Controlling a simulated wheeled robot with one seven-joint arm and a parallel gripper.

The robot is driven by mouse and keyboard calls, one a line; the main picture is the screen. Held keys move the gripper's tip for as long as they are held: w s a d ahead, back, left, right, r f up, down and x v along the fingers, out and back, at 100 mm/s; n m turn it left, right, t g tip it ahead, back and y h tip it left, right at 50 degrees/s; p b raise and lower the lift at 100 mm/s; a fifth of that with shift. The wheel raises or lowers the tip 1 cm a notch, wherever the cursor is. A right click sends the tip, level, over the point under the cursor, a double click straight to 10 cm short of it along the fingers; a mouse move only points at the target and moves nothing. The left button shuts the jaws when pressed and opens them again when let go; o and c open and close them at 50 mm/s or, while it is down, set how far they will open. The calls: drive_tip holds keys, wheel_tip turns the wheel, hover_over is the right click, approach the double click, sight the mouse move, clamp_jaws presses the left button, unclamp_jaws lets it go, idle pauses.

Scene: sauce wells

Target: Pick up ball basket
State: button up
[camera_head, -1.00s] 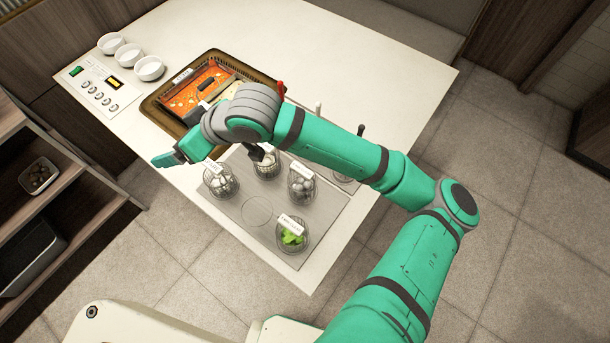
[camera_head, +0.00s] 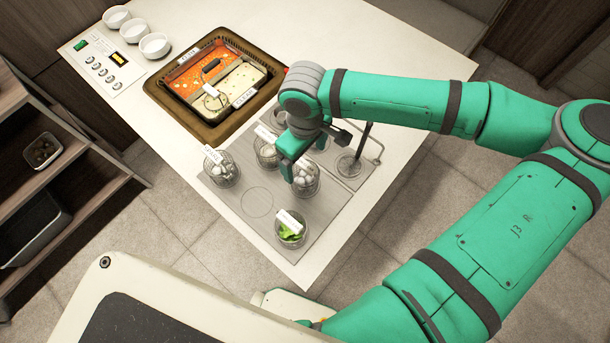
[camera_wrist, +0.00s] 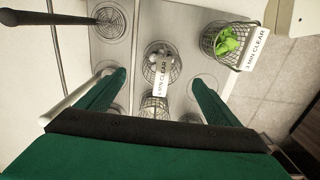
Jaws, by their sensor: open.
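The ball basket (camera_head: 306,182) is a round wire basket holding several grey-white balls. It stands on the grey plate of wells, partly hidden behind my gripper (camera_head: 296,156) in the head view. In the wrist view the ball basket (camera_wrist: 158,66) lies ahead, between the two green fingers of my gripper (camera_wrist: 159,78). The fingers are spread apart with nothing held between them. A gap shows between each finger and the basket in that picture; I cannot tell the height difference.
A basket of green leaves (camera_head: 291,232) stands nearer the front edge. Other wire baskets (camera_head: 222,172) stand to the left and behind. A ladle-like strainer (camera_head: 350,164) stands upright at right. The divided soup pot (camera_head: 208,120) and white bowls (camera_head: 155,45) are farther back.

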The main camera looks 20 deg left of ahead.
drive_tip(key=shift+s+f, duration=0.1)
drive_tip(key=shift+f, duration=3.65)
drive_tip(key=c, duration=1.3)
drive_tip(key=shift+o, duration=0.2)
drive_tip(key=shift+r, duration=0.1)
wheel_tip(320, 180, up, 18)
